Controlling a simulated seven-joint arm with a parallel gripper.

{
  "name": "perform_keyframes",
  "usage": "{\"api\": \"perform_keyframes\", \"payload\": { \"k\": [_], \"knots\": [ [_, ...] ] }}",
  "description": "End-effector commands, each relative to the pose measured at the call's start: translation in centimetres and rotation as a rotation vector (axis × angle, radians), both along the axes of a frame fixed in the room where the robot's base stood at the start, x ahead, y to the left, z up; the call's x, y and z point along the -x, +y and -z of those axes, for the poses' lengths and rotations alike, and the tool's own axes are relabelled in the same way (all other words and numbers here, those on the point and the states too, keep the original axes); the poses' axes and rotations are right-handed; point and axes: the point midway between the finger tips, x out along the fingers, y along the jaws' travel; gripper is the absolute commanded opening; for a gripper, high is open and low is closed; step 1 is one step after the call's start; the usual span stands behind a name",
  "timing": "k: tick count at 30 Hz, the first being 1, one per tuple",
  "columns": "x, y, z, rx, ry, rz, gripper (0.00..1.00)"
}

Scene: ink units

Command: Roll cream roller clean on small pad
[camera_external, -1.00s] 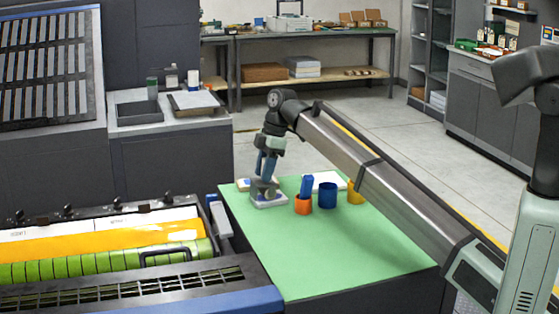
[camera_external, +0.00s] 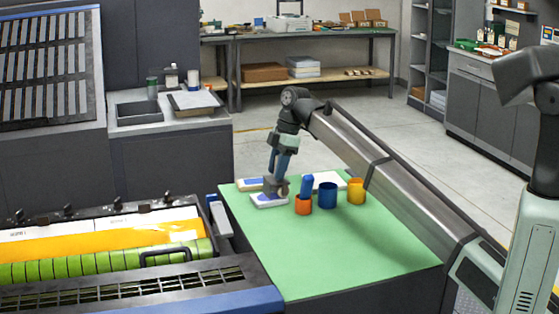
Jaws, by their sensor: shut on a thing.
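My gripper (camera_external: 275,184) points down over the small pad (camera_external: 266,201), a white slab with a blue patch near the left back of the green table. It is shut on the cream roller (camera_external: 283,191), which is small and mostly hidden by the fingers. The roller is at the pad's back right part; I cannot tell whether it touches the pad. Another blue-and-white slab (camera_external: 249,184) lies just behind, partly hidden by my gripper.
An orange cup (camera_external: 303,207) holding a blue-handled thing (camera_external: 307,185), a blue cup (camera_external: 328,195) and a yellow cup (camera_external: 356,191) stand right of the pad. A white slab (camera_external: 327,179) lies behind them. The green table top (camera_external: 330,255) is clear in front.

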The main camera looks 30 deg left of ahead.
Motion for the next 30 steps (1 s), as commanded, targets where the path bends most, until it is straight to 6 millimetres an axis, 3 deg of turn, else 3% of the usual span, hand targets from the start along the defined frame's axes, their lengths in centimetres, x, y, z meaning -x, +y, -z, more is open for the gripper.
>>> {"api": "perform_keyframes", "payload": {
  "k": [30],
  "knots": [
    [3.0, 2.7, 0.4, 0.001, 0.0, 0.0, 0.08]
  ]
}}
